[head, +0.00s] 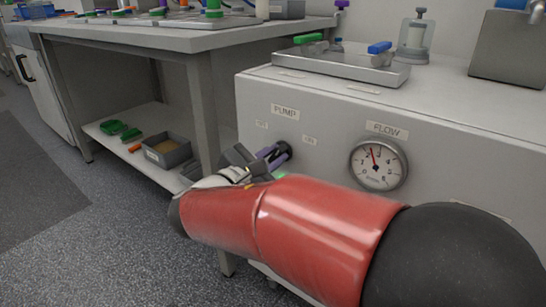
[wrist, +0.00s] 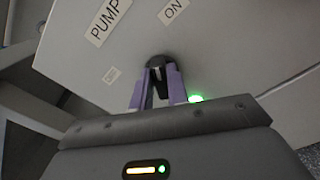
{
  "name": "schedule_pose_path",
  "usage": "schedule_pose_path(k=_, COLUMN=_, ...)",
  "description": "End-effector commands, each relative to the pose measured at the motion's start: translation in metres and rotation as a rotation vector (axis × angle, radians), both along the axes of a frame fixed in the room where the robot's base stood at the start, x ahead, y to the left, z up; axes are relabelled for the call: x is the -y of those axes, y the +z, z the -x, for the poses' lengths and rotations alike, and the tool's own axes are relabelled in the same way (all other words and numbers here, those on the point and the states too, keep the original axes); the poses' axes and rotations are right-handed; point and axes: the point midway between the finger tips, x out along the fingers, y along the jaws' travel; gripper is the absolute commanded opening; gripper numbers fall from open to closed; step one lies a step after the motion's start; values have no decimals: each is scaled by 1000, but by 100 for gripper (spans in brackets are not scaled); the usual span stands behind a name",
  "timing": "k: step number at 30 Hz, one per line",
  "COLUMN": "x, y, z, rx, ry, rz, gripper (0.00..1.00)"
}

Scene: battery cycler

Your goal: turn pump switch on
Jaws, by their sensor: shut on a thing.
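The pump switch (wrist: 156,68) is a dark rotary knob on the white panel, under the PUMP label (head: 285,112). My gripper (head: 276,154) reaches it from the lower left in the head view. Its purple fingers (wrist: 157,88) are closed on both sides of the knob in the wrist view. The ON label (wrist: 173,11) is at the upper right there, and a smaller label (wrist: 111,75) is at the left, too small to read. The fingers hide part of the knob. A green light (wrist: 196,98) glows beside the right finger.
A flow gauge (head: 378,164) sits on the panel right of the switch, close above my red arm. A metal tray (head: 342,66) with green and blue items stands on the cabinet. A bench (head: 190,38) with a lower shelf (head: 115,138) is at the left. The grey floor at left is open.

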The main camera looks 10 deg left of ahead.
Motion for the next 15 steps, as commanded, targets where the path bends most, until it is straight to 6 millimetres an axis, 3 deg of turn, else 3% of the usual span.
schedule_pose_path(k=1, x=0, y=-1, z=0, rx=-3, ry=1, rz=-1, gripper=19)
schedule_pose_path(k=6, x=0, y=-1, z=0, rx=-2, ry=1, rz=-1, gripper=38)
schedule_pose_path(k=15, x=-2, y=0, z=3, rx=-1, ry=2, rz=0, gripper=38)
